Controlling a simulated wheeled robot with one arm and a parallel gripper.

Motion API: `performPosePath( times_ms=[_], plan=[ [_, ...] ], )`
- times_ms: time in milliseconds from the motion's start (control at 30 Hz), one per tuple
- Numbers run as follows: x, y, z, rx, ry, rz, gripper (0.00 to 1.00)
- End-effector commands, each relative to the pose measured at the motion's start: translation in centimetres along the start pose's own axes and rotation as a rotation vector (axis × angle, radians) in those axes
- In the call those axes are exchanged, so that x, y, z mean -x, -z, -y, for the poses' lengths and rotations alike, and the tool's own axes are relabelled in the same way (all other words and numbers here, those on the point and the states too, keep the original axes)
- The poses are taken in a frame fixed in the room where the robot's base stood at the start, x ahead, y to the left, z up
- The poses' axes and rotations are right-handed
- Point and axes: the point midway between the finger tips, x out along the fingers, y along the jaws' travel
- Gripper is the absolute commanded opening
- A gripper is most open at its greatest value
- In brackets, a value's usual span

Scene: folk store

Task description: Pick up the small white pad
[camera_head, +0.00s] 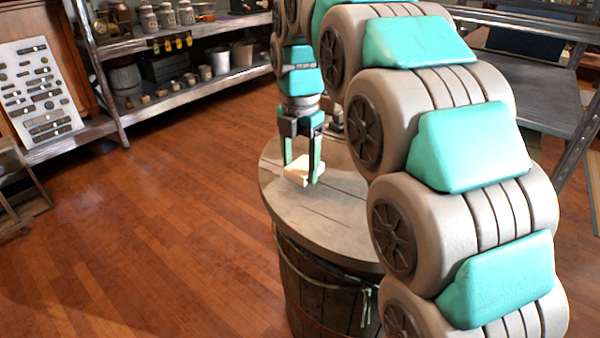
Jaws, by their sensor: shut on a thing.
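The small white pad (297,175) is between the fingers of my gripper (302,172). My gripper points down over the left part of a round wooden barrel top (318,228) and is shut on the pad. The pad looks tilted; I cannot tell whether it touches the barrel top or is just above it. The finger on the right covers part of the pad.
My arm hides the right side of the barrel top. Metal shelves (190,85) with jars and pots stand at the back left. A grey shelf unit (530,90) stands at the right. The wooden floor (150,220) at the left is clear.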

Motion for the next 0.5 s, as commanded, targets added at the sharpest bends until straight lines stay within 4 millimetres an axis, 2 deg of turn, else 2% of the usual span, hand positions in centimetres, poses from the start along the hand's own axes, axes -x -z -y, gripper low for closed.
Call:
performPosePath(
  times_ms=[67, 500],
  plan=[
    [0.5, 0.0, 0.0, 0.000, 0.000, -0.001, 0.09],
    [0.9, 2.8, 2.9, 0.001, -0.001, -0.001, 0.09]
  ],
)
